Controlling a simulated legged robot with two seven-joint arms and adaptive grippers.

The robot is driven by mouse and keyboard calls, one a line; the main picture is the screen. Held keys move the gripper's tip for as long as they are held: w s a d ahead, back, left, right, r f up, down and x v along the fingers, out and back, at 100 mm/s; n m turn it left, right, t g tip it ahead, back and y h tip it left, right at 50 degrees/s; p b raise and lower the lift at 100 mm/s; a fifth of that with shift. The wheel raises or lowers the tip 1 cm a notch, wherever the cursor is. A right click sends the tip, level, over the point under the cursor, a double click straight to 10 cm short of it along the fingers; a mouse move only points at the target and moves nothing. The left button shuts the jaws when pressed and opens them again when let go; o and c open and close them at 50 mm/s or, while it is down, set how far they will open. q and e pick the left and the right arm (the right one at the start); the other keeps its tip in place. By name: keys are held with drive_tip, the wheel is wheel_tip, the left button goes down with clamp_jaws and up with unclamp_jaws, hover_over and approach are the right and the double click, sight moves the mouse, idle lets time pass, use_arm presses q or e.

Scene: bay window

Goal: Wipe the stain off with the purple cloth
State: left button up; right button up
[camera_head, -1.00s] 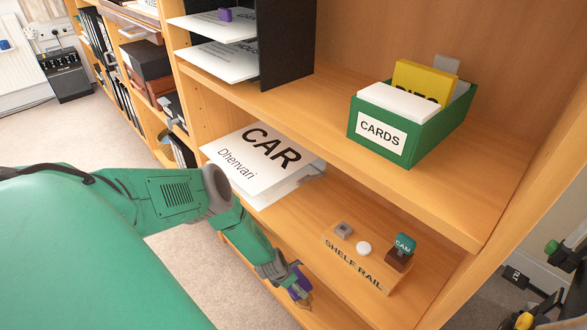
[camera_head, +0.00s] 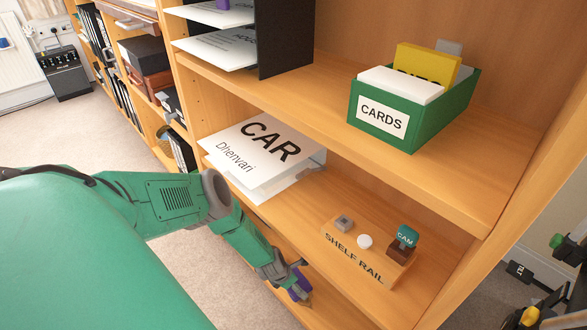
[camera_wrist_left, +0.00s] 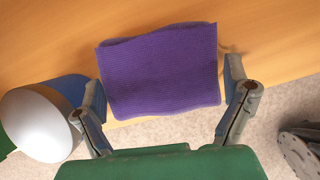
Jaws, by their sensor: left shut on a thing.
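The purple cloth (camera_wrist_left: 160,70) fills the middle of the left wrist view, spread between the two fingers of my left gripper (camera_wrist_left: 168,92), over a wooden surface. In the head view my left gripper (camera_head: 296,282) is at the front edge of the lower shelf (camera_head: 275,217), left of the SHELF RAIL block, with a little purple cloth (camera_head: 301,287) showing. The gripper is shut on the cloth. I cannot make out the stain clearly; a faint brownish mark shows just right of the cloth in the wrist view.
The SHELF RAIL block (camera_head: 350,261) carries a grey piece, a white knob and a brown-and-teal CAM piece (camera_head: 406,237). White CAR papers (camera_head: 235,150) lie on the same shelf. A green CARDS box (camera_head: 428,125) stands on the shelf above, overhanging this one.

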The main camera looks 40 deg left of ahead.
sight(318, 309)
use_arm(q)
drive_tip(key=shift+f, duration=0.85)
drive_tip(key=shift+s+d+r, duration=0.1)
drive_tip(key=shift+d+r, duration=0.05)
drive_tip(key=shift+d, duration=1.6)
drive_tip(key=shift+s+d, duration=0.1)
drive_tip(key=shift+d, duration=0.9)
drive_tip(key=shift+s+d+f, duration=0.1)
drive_tip(key=shift+s+d, duration=0.1)
drive_tip(key=shift+d, duration=1.2)
drive_tip(key=shift+s+d+f, duration=0.1)
drive_tip(key=shift+s+d, duration=0.05)
drive_tip(key=shift+d, duration=1.2)
drive_tip(key=shift+w+a+r, duration=0.1)
drive_tip(key=shift+w+a, duration=0.05)
drive_tip(key=shift+a, duration=0.85)
drive_tip(key=shift+w+a, duration=0.1)
drive_tip(key=shift+a, duration=0.9)
drive_tip(key=shift+w+a, duration=0.15)
drive_tip(key=shift+a, duration=1.65)
drive_tip(key=shift+w+a, duration=0.1)
drive_tip(key=shift+a, duration=1.65)
drive_tip(key=shift+r, duration=0.1)
